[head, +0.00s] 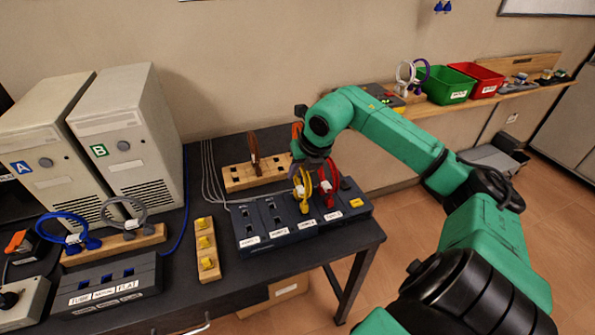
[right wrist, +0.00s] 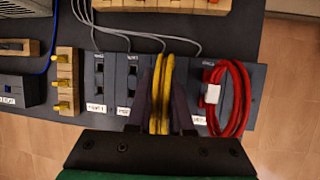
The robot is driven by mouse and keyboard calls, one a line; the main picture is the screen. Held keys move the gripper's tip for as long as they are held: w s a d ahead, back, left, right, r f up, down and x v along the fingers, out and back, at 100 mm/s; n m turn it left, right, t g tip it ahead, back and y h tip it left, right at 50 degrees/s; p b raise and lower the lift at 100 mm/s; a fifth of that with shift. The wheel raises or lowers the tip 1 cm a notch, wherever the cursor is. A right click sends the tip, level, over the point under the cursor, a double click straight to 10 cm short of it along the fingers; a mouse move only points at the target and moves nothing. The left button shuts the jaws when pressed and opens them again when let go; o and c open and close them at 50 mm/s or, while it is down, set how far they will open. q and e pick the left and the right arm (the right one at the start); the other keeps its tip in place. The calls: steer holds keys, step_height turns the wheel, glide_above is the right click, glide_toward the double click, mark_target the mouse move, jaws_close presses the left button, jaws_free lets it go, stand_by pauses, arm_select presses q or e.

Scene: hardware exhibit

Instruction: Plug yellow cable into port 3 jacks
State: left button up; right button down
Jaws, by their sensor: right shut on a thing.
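The dark port panel (head: 260,222) lies on the black table with a row of white labels along its front edge. It also shows in the right wrist view (right wrist: 110,88), with two pairs of dark jacks bare on its left side. My right gripper (right wrist: 164,98) is shut on the yellow cable (right wrist: 161,88), a loop standing between its fingers over the panel's middle. The yellow cable (head: 303,190) also shows in the head view below the gripper. The gripper and cable hide the third port's jacks, so I cannot tell whether the plugs are seated. My left gripper is out of view.
A red cable loop (right wrist: 235,100) stands on the panel just right of the yellow one. A wooden strip with yellow pieces (head: 206,250) lies left of the panel, a wooden rack (head: 240,177) behind it. Grey wires run behind the panel. Two computer towers (head: 130,135) stand left.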

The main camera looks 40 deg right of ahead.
steer(key=shift+f+b, duration=0.3)
steer(key=shift+b, duration=0.15)
stand_by(0.3)
steer(key=shift+c, duration=0.5)
jaws_free()
stand_by(0.4)
steer(key=shift+b+v, duration=0.75)
steer(key=shift+v, duration=1.5)
steer(key=shift+b+v, duration=0.4)
steer(key=shift+v, duration=1.15)
